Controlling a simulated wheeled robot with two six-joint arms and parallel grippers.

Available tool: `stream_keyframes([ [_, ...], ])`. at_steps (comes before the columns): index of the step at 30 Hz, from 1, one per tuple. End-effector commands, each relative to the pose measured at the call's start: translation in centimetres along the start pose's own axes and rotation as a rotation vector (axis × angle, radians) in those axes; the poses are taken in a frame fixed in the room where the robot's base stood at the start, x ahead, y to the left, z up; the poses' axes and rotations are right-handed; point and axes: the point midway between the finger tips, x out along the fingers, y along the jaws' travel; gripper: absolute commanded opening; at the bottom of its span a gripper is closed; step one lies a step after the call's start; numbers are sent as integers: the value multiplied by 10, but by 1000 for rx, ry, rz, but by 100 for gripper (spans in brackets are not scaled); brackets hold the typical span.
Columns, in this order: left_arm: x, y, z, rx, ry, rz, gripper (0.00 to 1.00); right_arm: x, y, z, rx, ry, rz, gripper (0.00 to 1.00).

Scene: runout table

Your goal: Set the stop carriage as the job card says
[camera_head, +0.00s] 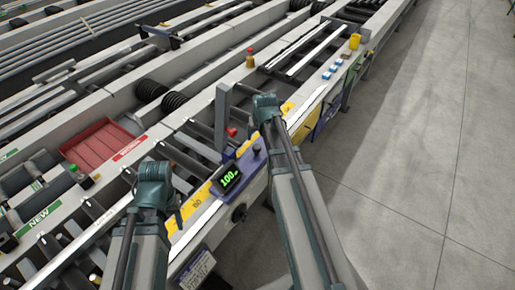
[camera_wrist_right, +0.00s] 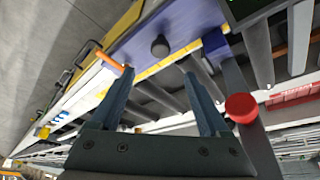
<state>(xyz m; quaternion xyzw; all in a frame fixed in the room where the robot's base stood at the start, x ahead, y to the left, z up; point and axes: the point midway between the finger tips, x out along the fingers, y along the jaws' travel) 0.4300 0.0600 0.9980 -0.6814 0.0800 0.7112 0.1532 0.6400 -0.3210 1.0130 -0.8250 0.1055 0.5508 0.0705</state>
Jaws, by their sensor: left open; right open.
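The stop carriage (camera_head: 245,166) is a purple-blue block on the rail, with a lit green display (camera_head: 229,179) that seems to read 1.00 or 100. A black knob (camera_head: 256,150) stands on it, and a red knob (camera_head: 231,132) sits by its grey upright arm (camera_head: 222,110). My right gripper (camera_head: 266,108) is above the carriage's far side. In the right wrist view its fingers (camera_wrist_right: 160,76) are open and empty, with the black knob (camera_wrist_right: 160,47) beyond them and the red knob (camera_wrist_right: 241,108) at right. My left gripper (camera_head: 160,186) is open, left of the display. A card (camera_head: 197,270) hangs below the rail, its text unreadable.
A yellow scale (camera_head: 197,203) runs along the rail. A red tray (camera_head: 100,145) and a green button (camera_head: 74,168) lie at left. A red-topped yellow post (camera_head: 250,58), blue-and-white blocks (camera_head: 333,68) and a yellow cup (camera_head: 355,41) are farther back. The floor at right is clear.

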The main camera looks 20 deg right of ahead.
Motion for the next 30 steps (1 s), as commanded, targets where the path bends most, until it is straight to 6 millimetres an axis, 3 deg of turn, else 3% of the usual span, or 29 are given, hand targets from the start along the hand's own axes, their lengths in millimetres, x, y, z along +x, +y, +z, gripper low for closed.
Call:
stream_keyframes([
  [21,102,10,-6,-1,0,0,49,110,0,2,-1,-1,0,79],
  [30,116,11,-7,-1,0,0,49,126,0,0,-1,-1,0,79],
])
